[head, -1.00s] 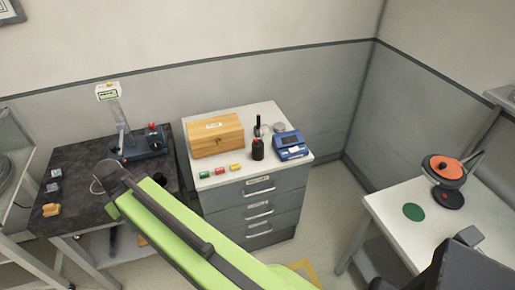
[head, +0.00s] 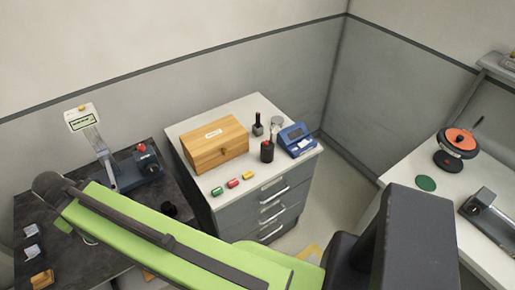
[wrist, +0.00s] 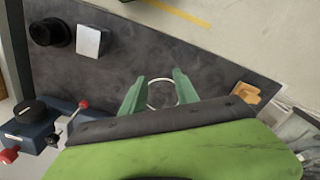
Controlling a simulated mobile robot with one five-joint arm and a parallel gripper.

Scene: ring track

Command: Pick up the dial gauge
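In the wrist view my gripper (wrist: 160,84) has its two green fingers apart, over the dark tabletop (wrist: 235,50). A round thing with a thin pale rim (wrist: 162,107) shows between the fingers, its near part hidden by my gripper's body. Its face is dark or see-through, and I cannot tell for sure that it is the dial gauge. I cannot tell whether the fingers touch it. In the head view part of a pale curved rim (head: 90,240) shows just below my green arm on the dark table. My fingers are hidden there.
A blue tester (head: 137,170) stands on the dark table, with small blocks (head: 32,252) at its left. The drawer cabinet holds a wooden box (head: 215,143), a black bottle (head: 267,152) and a blue meter (head: 297,140). A white table (head: 450,215) is at right.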

